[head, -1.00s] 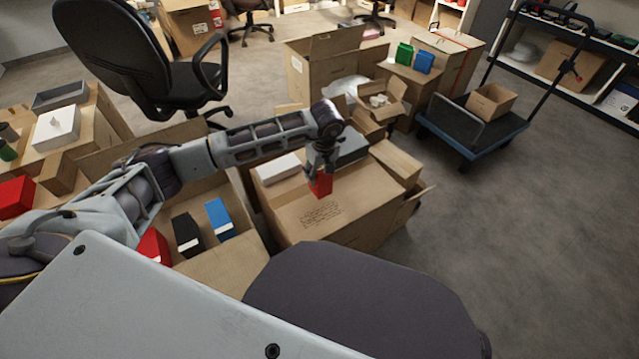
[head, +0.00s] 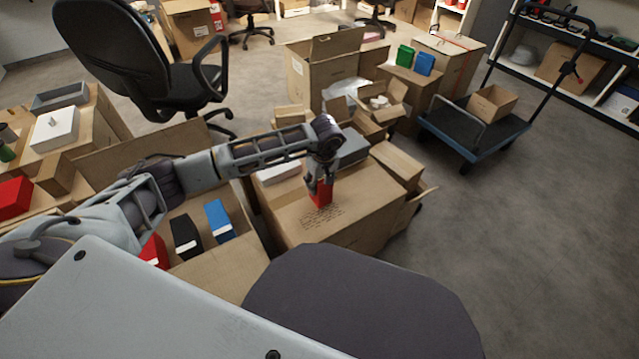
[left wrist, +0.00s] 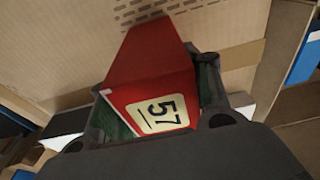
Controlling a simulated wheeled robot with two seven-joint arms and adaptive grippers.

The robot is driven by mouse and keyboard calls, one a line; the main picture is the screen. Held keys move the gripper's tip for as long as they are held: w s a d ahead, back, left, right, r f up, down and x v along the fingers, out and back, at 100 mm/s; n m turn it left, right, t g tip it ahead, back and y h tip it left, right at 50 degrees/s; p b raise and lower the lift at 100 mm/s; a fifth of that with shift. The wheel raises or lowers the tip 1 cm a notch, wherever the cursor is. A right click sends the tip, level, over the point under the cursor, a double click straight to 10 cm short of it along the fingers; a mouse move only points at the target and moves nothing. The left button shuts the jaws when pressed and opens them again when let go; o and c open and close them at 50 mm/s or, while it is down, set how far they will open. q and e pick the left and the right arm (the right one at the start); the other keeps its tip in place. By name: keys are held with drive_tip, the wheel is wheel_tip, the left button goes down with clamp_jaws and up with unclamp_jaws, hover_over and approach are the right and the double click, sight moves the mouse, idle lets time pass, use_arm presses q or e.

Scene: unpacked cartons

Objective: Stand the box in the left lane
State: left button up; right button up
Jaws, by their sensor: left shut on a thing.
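A red box (head: 321,196) is held by my left gripper (head: 320,184) at the top of a large brown carton with printed lines (head: 360,208). In the left wrist view the red box (left wrist: 158,60) sits between the two fingers, with a pale label reading 57 facing the camera. The fingers are shut on its sides. I cannot tell whether its lower end touches the carton top. No lane that I can clearly make out shows on the carton. My right gripper is not in view.
A white box (head: 280,172) and a grey box (head: 352,150) lie behind the red box. An open carton to the left holds a black box (head: 186,236) and a blue box (head: 219,221). A blue trolley (head: 470,140) stands right; floor beside it is clear.

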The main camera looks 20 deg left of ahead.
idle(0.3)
use_arm(q)
drive_tip(key=o, duration=1.1)
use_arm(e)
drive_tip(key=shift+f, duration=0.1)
use_arm(q)
drive_tip(key=shift+o, duration=0.2)
drive_tip(key=shift+r, duration=0.5)
drive_tip(key=r+p, duration=0.1)
drive_tip(key=r, duration=0.2)
drive_tip(key=r+p, duration=0.1)
drive_tip(key=r, duration=0.2)
drive_tip(key=d+r+p, duration=0.1)
drive_tip(key=r, duration=0.2)
drive_tip(key=shift+s+p, duration=0.3)
drive_tip(key=shift+s, duration=0.1)
drive_tip(key=shift+s+d+r, duration=0.15)
drive_tip(key=shift+d+r, duration=0.05)
drive_tip(key=shift+r, duration=0.8)
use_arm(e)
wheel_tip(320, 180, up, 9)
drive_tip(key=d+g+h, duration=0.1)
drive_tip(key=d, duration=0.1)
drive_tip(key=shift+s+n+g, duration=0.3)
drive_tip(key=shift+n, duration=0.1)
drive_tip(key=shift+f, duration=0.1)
